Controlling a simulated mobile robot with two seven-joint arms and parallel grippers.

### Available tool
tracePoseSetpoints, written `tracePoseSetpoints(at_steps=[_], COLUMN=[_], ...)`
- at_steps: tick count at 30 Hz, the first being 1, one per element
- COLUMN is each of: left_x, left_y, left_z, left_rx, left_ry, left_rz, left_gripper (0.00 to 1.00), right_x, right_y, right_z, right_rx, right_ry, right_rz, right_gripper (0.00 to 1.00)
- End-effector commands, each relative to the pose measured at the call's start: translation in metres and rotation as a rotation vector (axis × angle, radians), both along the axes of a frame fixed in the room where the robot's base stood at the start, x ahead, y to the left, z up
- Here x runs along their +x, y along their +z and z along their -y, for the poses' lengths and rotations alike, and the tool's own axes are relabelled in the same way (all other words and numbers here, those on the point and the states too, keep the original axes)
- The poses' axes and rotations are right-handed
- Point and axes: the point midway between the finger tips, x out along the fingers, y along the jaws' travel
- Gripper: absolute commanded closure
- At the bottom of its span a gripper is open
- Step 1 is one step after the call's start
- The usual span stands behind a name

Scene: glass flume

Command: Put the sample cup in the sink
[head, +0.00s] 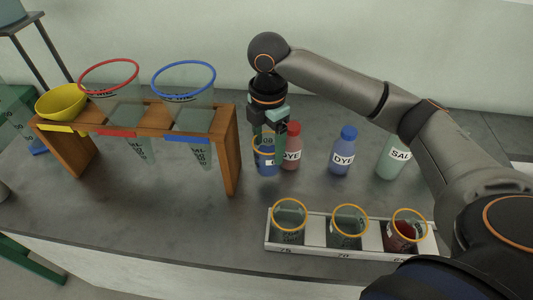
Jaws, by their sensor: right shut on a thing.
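My right gripper (267,138) points down at the middle of the counter. It is shut on a small sample cup (265,165) with an orange rim and blue in it. The fingers partly cover this cup and its label. The cup is upright, just left of the red dye bottle; I cannot tell whether its base touches the counter. Three more cups with orange rims stand in the white tray: a left one (289,216), a middle one (348,227) and a right one (406,231) with dark red in it. I cannot make out a sink. My left gripper is out of view.
A red dye bottle (291,147), a blue dye bottle (343,151) and a pale green bottle (393,157) stand behind the white tray (315,248). A wooden rack (231,155) holds a yellow bowl (62,101), a red-rimmed cone (125,113) and a blue-rimmed cone (190,113).

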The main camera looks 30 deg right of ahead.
Motion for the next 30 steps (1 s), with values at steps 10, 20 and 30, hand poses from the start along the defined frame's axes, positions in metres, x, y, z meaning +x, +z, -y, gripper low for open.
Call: tracePoseSetpoints(at_steps=[10, 20, 30], left_x=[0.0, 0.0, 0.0], left_y=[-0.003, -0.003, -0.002], left_z=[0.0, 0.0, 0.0], left_rx=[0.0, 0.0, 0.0], left_ry=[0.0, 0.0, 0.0], left_rz=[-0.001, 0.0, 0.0], left_gripper=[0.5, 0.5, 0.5], right_x=[0.01, 0.01, 0.01], right_y=[-0.031, -0.043, -0.046], right_z=[0.003, 0.003, 0.002], right_rx=[-0.002, -0.002, -0.001], right_ry=[0.001, 0.001, 0.001], right_rz=[-0.004, 0.0, 0.001], right_gripper=[0.78, 0.78, 0.01])
